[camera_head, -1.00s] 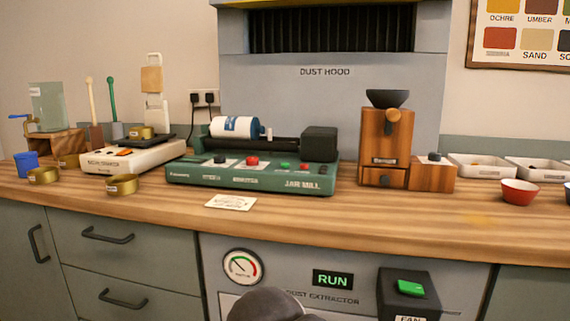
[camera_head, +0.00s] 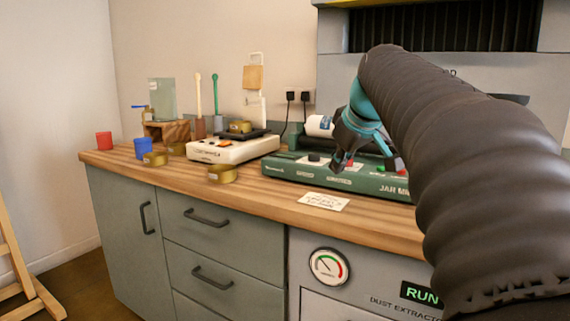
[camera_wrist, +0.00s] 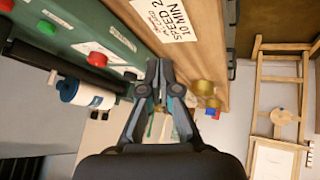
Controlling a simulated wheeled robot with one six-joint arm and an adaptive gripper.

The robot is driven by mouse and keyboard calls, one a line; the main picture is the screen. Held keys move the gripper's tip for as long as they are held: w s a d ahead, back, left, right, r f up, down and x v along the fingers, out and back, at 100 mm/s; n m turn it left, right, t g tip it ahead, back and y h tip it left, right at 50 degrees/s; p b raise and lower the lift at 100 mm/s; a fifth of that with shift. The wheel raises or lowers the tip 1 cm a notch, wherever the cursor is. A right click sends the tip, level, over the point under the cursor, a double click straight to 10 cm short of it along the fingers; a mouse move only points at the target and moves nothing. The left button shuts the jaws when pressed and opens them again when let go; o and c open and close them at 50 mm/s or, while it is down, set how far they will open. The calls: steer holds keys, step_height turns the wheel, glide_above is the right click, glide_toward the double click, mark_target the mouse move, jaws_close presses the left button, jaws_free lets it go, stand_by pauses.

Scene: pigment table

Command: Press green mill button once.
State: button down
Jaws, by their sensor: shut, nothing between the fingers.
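The green jar mill (camera_head: 292,172) stands on the wooden counter, its right part behind my arm in the head view. In the wrist view its front panel (camera_wrist: 105,38) runs along the upper left. The green mill button (camera_wrist: 45,27) shows there between two red buttons, the nearer one (camera_wrist: 97,59) closer to my gripper. A dark knob (camera_wrist: 130,76) is beside the fingers. My gripper (camera_head: 341,163) is shut and empty in front of the mill panel, and also shows in the wrist view (camera_wrist: 159,66).
The white jar (camera_wrist: 88,95) lies on the mill rollers. A paper card (camera_head: 324,201) lies on the counter before the mill. A cream balance (camera_head: 232,148), brass pots (camera_head: 222,174) and cups stand to the left. The counter front by the card is clear.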

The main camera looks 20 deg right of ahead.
steer(key=w+d+r+n, duration=0.2)
steer(key=w+d+r, duration=0.25)
steer(key=d, duration=0.25)
step_height(320, 180, up, 4)
steer(key=n+t+h, duration=0.1)
steer(key=n+t, duration=0.1)
glide_above(382, 167)
steer(key=shift+s, duration=0.1)
steer(key=shift+a, duration=0.1)
step_height(382, 167, down, 7)
steer(key=b, duration=0.2)
steer(key=shift+f+b, duration=0.15)
steer(key=shift+b, duration=0.25)
steer(key=shift+f+b, duration=0.65)
steer(key=shift+f, duration=0.15)
steer(key=shift+f, duration=0.15)
steer(key=shift+f+b, duration=0.3)
